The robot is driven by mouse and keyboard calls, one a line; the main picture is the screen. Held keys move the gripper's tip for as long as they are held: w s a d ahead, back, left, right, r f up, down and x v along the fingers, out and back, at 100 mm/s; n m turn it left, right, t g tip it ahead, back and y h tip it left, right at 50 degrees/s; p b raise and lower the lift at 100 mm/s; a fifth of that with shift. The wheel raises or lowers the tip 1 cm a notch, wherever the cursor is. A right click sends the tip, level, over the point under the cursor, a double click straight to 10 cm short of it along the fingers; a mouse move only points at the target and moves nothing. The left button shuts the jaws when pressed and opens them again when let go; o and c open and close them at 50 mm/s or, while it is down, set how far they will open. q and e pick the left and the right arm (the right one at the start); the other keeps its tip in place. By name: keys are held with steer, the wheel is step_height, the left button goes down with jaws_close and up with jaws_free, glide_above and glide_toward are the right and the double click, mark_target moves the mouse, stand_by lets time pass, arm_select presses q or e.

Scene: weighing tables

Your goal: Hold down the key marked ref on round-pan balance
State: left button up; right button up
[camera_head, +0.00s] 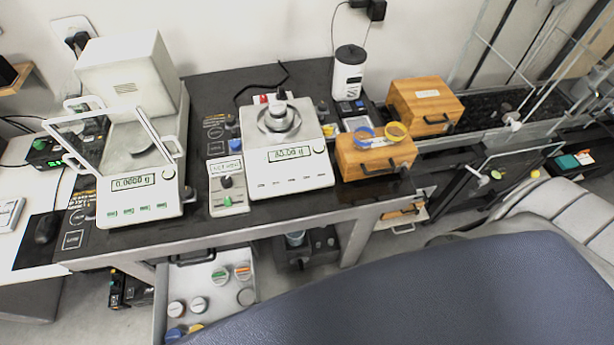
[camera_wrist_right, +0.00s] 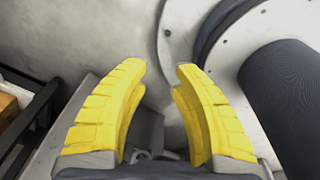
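The round-pan balance (camera_head: 286,150) stands on the dark bench in the middle of the head view. Its round pan (camera_head: 279,120) carries a metal weight with a dark knob. Its display reads about 20.00 g. A row of small keys (camera_head: 290,182) runs along its front; their labels are too small to read, so I cannot tell which is ref. My right gripper (camera_wrist_right: 160,75) shows in the right wrist view with its two yellow fingers apart and nothing between them. It is away from the balance, facing a pale surface. My left gripper is in neither view.
A draft-shield balance (camera_head: 135,180) stands at the left with its glass doors. A small control box (camera_head: 228,188) sits just left of the round-pan balance. Wooden boxes (camera_head: 375,158) stand right of it, one with blue and yellow rings. An open drawer (camera_head: 210,290) holds several round containers.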

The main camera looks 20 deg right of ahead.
jaws_close()
stand_by(1.0)
